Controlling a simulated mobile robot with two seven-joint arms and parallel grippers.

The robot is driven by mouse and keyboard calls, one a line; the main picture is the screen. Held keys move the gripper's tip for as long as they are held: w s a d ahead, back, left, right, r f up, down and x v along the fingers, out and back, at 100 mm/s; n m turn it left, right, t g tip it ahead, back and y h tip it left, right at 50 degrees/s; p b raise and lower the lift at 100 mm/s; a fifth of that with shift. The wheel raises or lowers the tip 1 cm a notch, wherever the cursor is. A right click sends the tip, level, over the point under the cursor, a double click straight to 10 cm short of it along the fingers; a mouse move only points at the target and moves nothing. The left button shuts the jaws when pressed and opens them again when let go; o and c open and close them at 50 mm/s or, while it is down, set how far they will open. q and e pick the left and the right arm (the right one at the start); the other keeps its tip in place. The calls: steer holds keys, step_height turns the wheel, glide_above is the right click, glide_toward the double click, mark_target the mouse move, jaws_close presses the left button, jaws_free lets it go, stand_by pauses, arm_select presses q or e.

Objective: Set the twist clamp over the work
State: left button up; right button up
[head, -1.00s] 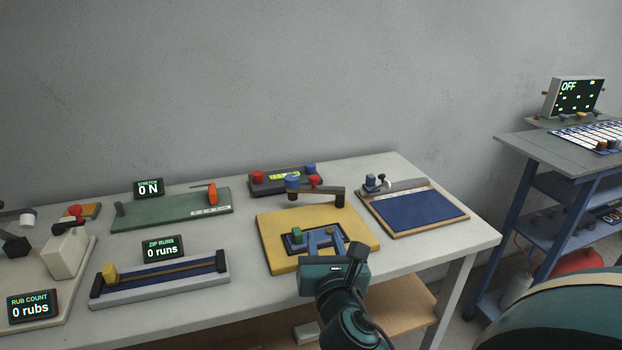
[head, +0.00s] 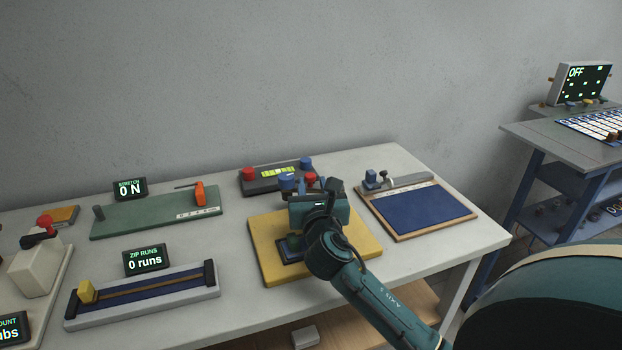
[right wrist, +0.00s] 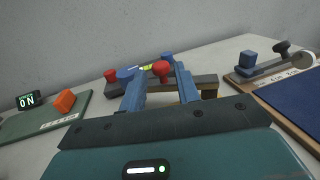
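The twist clamp stands on a yellow board (head: 262,262), with a blue round cap (head: 287,181), a red knob (head: 310,180) and a dark swing bar, which shows in the right wrist view (right wrist: 208,82). A small green work block (head: 293,243) sits on a blue plate (head: 290,256) at the front of the board, partly hidden by my arm. My right gripper (right wrist: 157,80) is at the bar, its two blue fingers apart with the red knob showing between them. Contact with the knob cannot be told. My left gripper is not in view.
A blue pad (head: 415,208) in a wooden frame lies right of the board. A grey box (head: 278,178) with red and blue knobs is behind. The green stretch rig (head: 155,216) and zip rig (head: 145,296) are on the left. A second bench (head: 560,150) stands right.

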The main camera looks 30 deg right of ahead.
mark_target(311, 178)
steer(key=shift+x, duration=1.55)
jaws_close()
